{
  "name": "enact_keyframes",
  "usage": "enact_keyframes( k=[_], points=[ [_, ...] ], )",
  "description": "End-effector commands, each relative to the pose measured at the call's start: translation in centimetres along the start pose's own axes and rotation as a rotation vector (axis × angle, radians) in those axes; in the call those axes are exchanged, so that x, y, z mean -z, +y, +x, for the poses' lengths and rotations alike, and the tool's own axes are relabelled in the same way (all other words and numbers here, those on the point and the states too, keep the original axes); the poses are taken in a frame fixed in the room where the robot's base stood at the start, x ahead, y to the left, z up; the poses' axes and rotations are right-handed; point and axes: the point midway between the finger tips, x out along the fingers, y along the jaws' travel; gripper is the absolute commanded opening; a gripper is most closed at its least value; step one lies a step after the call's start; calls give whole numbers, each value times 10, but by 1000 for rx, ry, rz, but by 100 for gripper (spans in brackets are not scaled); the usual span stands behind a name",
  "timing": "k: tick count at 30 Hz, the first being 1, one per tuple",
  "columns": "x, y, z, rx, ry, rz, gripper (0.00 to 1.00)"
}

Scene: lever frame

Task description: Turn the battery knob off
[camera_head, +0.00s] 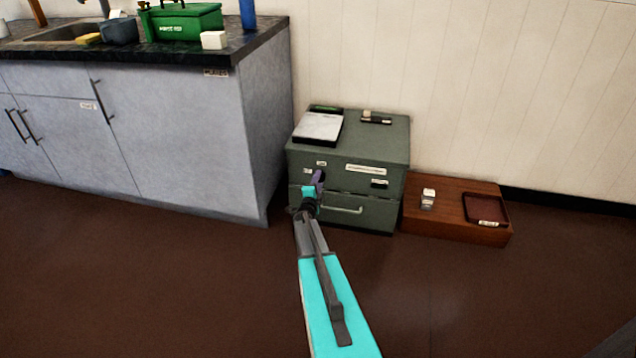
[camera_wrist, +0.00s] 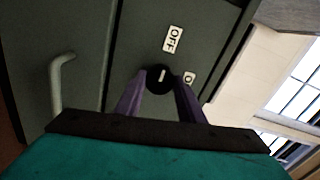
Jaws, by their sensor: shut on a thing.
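The battery knob (camera_wrist: 158,77) is a round black knob with a short white mark on the front of a grey-green cabinet (camera_head: 380,158). In the wrist view an "OFF" label (camera_wrist: 173,39) lies above it and a small white label (camera_wrist: 189,77) lies to its right. My gripper (camera_wrist: 160,84) has its purple fingers on both sides of the knob, shut on it. In the head view my gripper (camera_head: 318,182) is at the cabinet's upper left front and hides the knob. I cannot tell which setting the white mark points to.
A drawer handle (camera_head: 343,209) is below my gripper. A low wooden box (camera_head: 455,233) with a small tray (camera_head: 485,209) stands right of the cabinet. A grey counter unit (camera_head: 190,140) stands to the left. The brown floor in front is clear.

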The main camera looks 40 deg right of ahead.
Motion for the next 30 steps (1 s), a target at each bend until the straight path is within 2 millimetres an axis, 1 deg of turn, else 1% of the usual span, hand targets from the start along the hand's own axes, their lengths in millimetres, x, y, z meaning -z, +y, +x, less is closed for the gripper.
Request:
enact_keyframes(
  k=[1, 4, 14, 19, 23, 30],
  points=[
    [7, 0, 2, 1, 12, 4, 37],
    [5, 0, 1, 1, 10, 3, 54],
    [2, 0, 0, 0, 3, 2, 54],
    [1, 0, -6, 0, 2, 2, 54],
    [1, -1, -15, 0, 1, 1, 54],
    [2, -1, -41, -1, 1, 1, 54]
  ],
)
